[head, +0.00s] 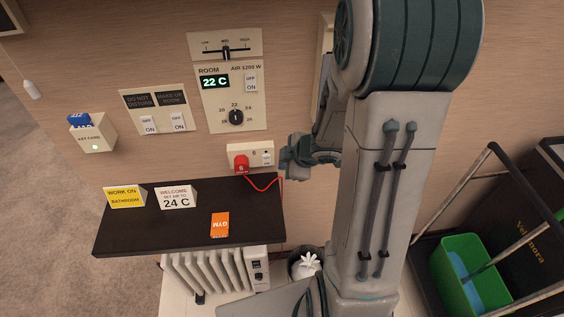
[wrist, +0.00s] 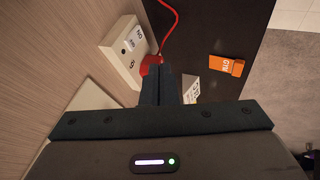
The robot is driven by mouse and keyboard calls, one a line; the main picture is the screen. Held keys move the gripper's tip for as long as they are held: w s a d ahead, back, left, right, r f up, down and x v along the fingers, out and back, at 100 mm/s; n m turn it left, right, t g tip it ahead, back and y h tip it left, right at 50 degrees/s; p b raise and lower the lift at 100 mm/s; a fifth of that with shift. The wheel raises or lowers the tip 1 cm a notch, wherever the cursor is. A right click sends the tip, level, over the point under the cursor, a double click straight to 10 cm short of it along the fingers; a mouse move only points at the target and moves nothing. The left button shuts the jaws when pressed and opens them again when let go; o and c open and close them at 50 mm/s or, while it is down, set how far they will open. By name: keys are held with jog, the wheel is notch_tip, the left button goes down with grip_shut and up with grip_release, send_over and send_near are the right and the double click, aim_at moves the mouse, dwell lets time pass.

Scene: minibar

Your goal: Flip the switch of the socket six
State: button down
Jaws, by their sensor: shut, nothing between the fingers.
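The socket marked 6 (head: 251,151) is a white plate on the wood-look wall, just above the dark shelf; it also shows in the wrist view (wrist: 121,57). Its small switch (head: 267,154) is on the right half of the plate, and I cannot read its position clearly. A red plug (head: 241,163) sits in the left half, its red cord running right. My gripper (head: 284,169) is just right of the plate, apart from the switch. In the wrist view its shut, empty fingers (wrist: 168,70) partly hide the plug (wrist: 150,65).
The dark shelf (head: 122,237) holds a yellow sign (head: 124,197), a white sign (head: 176,198) and an orange card (head: 220,224). Above are the thermostat panel (head: 214,110) and two switches (head: 159,111). A radiator (head: 212,273) stands below. A trolley with a green bucket (head: 455,252) is at right.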

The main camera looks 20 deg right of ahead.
jog(key=s+d+r+m+t+h+b, duration=0.1)
jog(key=d+r+m+h, duration=0.2)
jog(key=r+m, duration=0.15)
jog(key=s+d+r+m+h+b, duration=0.1)
jog(key=d+r+m+h, duration=0.15)
jog(key=r+m, duration=0.2)
jog(key=s+a+r+m+g+y+b, duration=0.2)
jog(key=s+a+m, duration=0.3)
jog(key=s, duration=0.9)
jog(key=a+r+g, duration=0.1)
jog(key=a, duration=0.2)
jog(key=shift+a+r+m, duration=0.3)
jog(key=shift+a+r, duration=0.05)
jog(key=shift+s, duration=0.1)
